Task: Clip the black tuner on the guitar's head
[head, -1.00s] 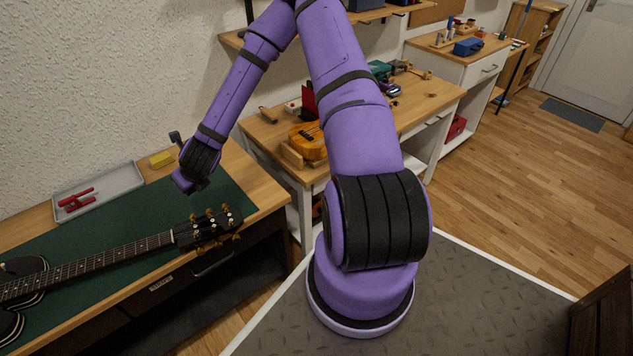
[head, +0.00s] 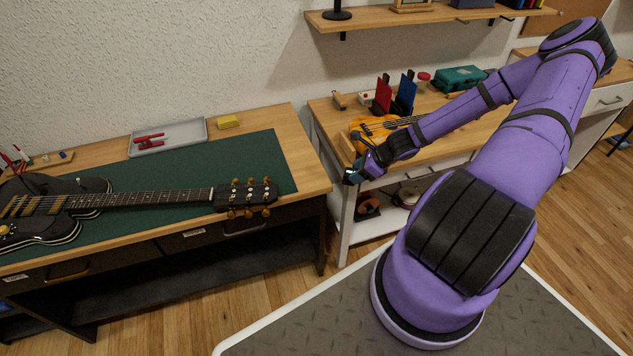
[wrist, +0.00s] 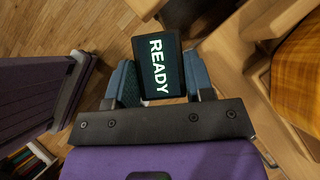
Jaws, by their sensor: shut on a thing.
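The black electric guitar (head: 140,198) lies on the green mat (head: 245,165) of the left bench, its head (head: 246,194) with gold pegs pointing right. My gripper (head: 354,174) is right of the guitar's head, apart from it, in front of the second table's left end. In the wrist view my gripper (wrist: 158,82) is shut on the black tuner (wrist: 157,64), held between its two blue-grey fingers. The tuner's screen faces the wrist camera and reads READY. Its clip is not visible. In the head view the tuner is a small dark shape at the fingertips.
A grey tray (head: 168,137) with red pliers and a yellow block (head: 228,122) lie behind the guitar. An orange ukulele (head: 376,130) lies on the second table, close behind my gripper. A gap of floor separates the two tables.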

